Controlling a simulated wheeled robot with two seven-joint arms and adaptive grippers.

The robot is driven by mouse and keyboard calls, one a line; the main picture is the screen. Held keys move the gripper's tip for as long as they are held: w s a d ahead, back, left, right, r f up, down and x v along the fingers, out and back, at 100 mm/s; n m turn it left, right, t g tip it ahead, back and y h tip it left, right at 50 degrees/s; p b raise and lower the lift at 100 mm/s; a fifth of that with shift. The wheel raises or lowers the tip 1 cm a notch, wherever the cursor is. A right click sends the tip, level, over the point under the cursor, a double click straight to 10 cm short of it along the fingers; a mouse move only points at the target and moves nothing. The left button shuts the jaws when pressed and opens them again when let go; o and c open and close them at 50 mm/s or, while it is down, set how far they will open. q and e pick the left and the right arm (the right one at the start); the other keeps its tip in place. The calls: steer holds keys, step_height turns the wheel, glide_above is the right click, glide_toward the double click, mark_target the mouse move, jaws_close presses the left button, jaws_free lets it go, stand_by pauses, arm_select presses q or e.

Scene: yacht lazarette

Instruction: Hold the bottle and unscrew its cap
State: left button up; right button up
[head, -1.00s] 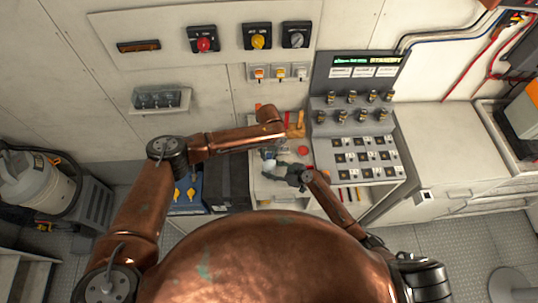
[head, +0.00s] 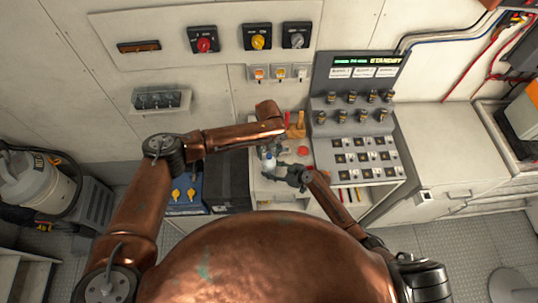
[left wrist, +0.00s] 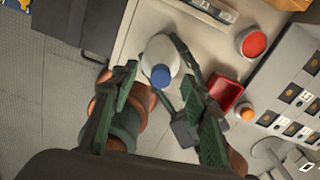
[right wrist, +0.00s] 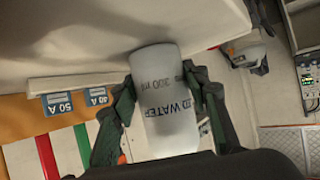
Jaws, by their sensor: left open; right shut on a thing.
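The bottle is whitish and translucent, with dark print reading "WATER" in the right wrist view (right wrist: 168,110). My right gripper (right wrist: 160,78) is shut on the bottle's sides. In the head view the bottle (head: 269,163) is small, between my left wrist and my right gripper (head: 290,176).
A red button (left wrist: 253,43), a red tray (left wrist: 226,91) and an orange button (left wrist: 247,114) lie to the right of the bottle in the left wrist view. A switch panel (head: 358,150) stands right of the grippers. A dark box (head: 227,180) is at the left.

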arm_select(q)
steer(key=shift+r, duration=2.95)
arm_select(e)
steer(key=o, duration=1.1)
steer(key=shift+d, duration=0.1)
steer(key=v, duration=1.2)
arm_select(q)
steer(key=shift+d+f, duration=0.1)
arm_select(e)
steer(key=shift+s, duration=0.1)
